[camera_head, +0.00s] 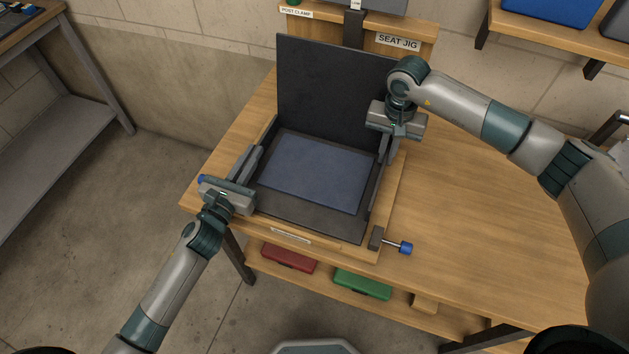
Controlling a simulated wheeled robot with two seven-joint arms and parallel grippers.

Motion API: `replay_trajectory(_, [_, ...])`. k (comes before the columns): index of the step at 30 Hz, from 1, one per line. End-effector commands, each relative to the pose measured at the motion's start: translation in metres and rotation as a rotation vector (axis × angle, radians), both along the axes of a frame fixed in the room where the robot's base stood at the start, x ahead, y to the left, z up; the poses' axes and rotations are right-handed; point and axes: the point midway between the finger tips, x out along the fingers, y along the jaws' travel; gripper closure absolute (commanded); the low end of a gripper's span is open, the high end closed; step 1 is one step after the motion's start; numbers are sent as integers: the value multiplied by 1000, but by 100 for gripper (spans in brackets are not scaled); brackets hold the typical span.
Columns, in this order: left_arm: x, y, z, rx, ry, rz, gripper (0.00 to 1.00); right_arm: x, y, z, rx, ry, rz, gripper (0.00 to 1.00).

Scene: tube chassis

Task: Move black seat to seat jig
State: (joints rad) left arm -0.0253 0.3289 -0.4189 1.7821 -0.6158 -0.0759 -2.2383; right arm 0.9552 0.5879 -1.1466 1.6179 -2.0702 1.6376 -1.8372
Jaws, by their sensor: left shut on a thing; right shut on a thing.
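The black seat (335,90) has an upright back panel and a flat base with a dark blue pad (315,172). It sits on or just above the wooden seat jig (390,215) on the table; I cannot tell if it rests fully. The "SEAT JIG" label (398,41) shows on the wooden board behind. My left gripper (254,165) is shut on the seat's left side edge. My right gripper (386,150) is shut on the seat's right side, beside the back panel. The fingers partly hide both side edges.
A clamp with a blue knob (405,248) sits at the jig's front right corner. A red case (289,258) and a green case (362,284) lie on the shelf below. The table (490,220) is clear to the right. A blue bin (552,10) stands on the upper right shelf.

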Motion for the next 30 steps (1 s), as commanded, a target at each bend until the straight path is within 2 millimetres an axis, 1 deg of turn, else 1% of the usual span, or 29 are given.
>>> replay_trajectory(2, [0,0,-4,0,-2,0,100,1,-1,-4,0,-3,-2,100])
replay_trajectory(3, [0,0,-4,1,1,0,85,1,-1,-2,-1,-3,-2,85])
replay_trajectory(4, [0,0,-3,1,1,0,78,1,-1,-2,-1,-2,-2,78])
replay_trajectory(5, [0,0,-3,1,1,0,74,1,-1,-2,-1,-2,-2,74])
replay_trajectory(14, [0,0,-3,0,0,0,74,0,0,-3,0,-1,0,74])
replay_trajectory(20, [-8,4,-4,1,2,1,74,0,0,-3,0,0,0,74])
replay_trajectory(26, [-29,12,-4,2,2,0,74,0,0,-3,0,0,0,74])
replay_trajectory(30, [-50,21,-4,2,1,0,74,0,0,-3,0,0,0,74])
